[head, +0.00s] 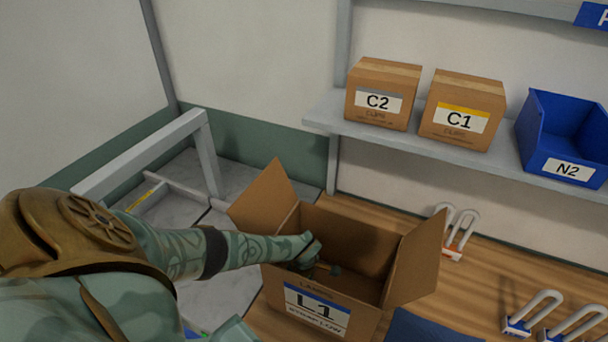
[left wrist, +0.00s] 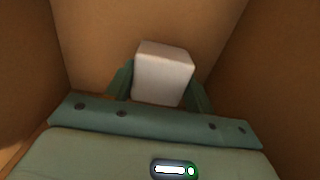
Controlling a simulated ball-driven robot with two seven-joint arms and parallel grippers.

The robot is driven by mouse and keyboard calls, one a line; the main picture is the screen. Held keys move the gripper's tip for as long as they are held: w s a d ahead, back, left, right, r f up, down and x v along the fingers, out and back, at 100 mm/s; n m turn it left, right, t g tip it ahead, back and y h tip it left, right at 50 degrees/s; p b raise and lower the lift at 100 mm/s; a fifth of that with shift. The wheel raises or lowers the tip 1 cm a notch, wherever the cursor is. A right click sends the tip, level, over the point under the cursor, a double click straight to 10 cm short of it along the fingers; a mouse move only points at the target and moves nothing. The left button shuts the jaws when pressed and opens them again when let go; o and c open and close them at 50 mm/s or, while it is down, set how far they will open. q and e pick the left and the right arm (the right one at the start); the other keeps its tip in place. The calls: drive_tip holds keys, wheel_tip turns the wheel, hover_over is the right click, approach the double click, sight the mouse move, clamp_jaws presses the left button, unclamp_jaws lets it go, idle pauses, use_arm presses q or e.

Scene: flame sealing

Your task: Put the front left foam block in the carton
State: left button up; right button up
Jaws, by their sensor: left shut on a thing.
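The open carton (head: 318,309) stands on the wooden bench, with a label reading L1 on its front and its flaps spread. My left arm reaches in from the left over the carton's left side. My left gripper (head: 318,268) is down inside the carton, partly hidden by its walls. In the left wrist view a pale foam block (left wrist: 163,75) sits between the two green fingers, and the left gripper (left wrist: 160,92) is shut on it. Brown carton walls surround it there. I cannot tell whether the block touches the carton floor. My right gripper is not in view.
A shelf (head: 440,150) behind holds carton C2 (head: 383,92), carton C1 (head: 463,112) and a blue bin N2 (head: 565,140). Several padlock-like items with pale loops (head: 533,314) stand on the bench at right. A grey frame (head: 145,155) rises at left. A dark blue item (head: 428,328) lies front right.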

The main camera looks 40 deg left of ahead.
use_arm(q)
drive_tip(key=shift+f, duration=0.1)
drive_tip(key=o, duration=1)
drive_tip(key=shift+r, duration=0.35)
wheel_tip(320, 180, up, 12)
drive_tip(key=p, duration=0.3)
drive_tip(key=shift+f, duration=0.2)
